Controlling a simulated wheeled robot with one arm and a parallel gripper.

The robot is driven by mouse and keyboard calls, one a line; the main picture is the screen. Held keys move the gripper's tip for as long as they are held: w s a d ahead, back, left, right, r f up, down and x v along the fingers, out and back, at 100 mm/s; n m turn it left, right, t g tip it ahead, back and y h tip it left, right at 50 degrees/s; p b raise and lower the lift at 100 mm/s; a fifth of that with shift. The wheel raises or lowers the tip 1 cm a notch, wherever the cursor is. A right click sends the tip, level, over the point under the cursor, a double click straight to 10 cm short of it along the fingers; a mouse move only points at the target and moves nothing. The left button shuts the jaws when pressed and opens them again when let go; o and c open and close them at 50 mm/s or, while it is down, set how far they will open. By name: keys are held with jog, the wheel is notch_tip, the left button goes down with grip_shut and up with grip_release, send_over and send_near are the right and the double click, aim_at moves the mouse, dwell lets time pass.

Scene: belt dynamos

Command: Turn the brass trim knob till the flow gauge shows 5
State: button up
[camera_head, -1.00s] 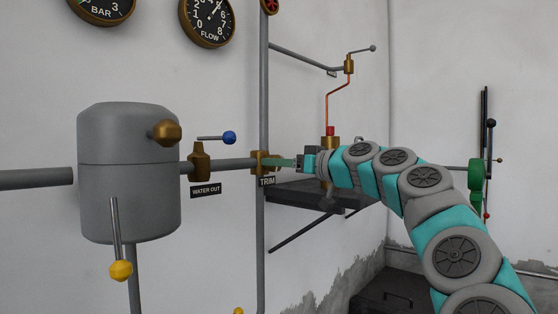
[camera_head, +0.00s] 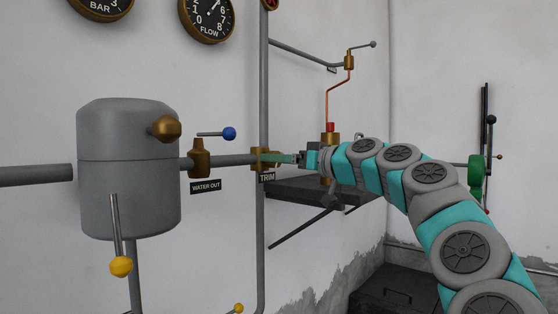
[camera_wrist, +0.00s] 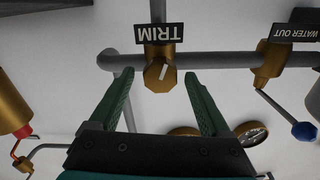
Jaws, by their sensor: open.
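The brass trim knob (camera_wrist: 160,75) shows in the wrist view with a pale mark on its face, under an upside-down TRIM label (camera_wrist: 159,33). My gripper (camera_wrist: 158,77) is open, with one green finger on each side of the knob in that view and gaps between. I cannot tell how deep the knob sits between the tips.
A grey tank (camera_head: 128,180) stands left of the knob. A brass WATER OUT valve (camera_head: 199,160) with a blue-tipped lever (camera_head: 229,134) is on the same pipe. A dark shelf (camera_head: 310,190) lies behind and below my arm. A vertical pipe (camera_head: 263,90) passes at the knob.

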jog(key=v, duration=0.7)
jog(key=shift+s, duration=0.1)
jog(key=s+a+f+g+h+p, duration=0.1)
jog(key=s+a+f+g+p, duration=0.15)
jog(key=s, duration=0.35)
jog(key=s+a+f+g+h+p, duration=0.1)
jog(key=s+a+f+g, duration=0.15)
jog(key=s+a, duration=0.2)
jog(key=s+f+g+h+p, duration=0.1)
jog(key=s+f+h+p, duration=0.25)
jog(key=s+f, duration=0.7)
jog(key=s+d+f+m+g+h+p, duration=0.2)
jog(key=s+d+f+m+g+h, duration=0.1)
jog(key=s+d+f, duration=0.6)
jog(key=s+d+f+m+g+h+p, duration=0.2)
jog(key=s+d+f+m+h, duration=0.3)
jog(key=s+d+f, duration=0.5)
jog(key=s+f+m+g, duration=0.1)
jog(key=s, duration=0.4)
jog(key=shift+s+f+g+h, duration=0.25)
jog(key=shift+f+g+h, duration=0.1)
jog(key=shift+f+g, duration=0.05)
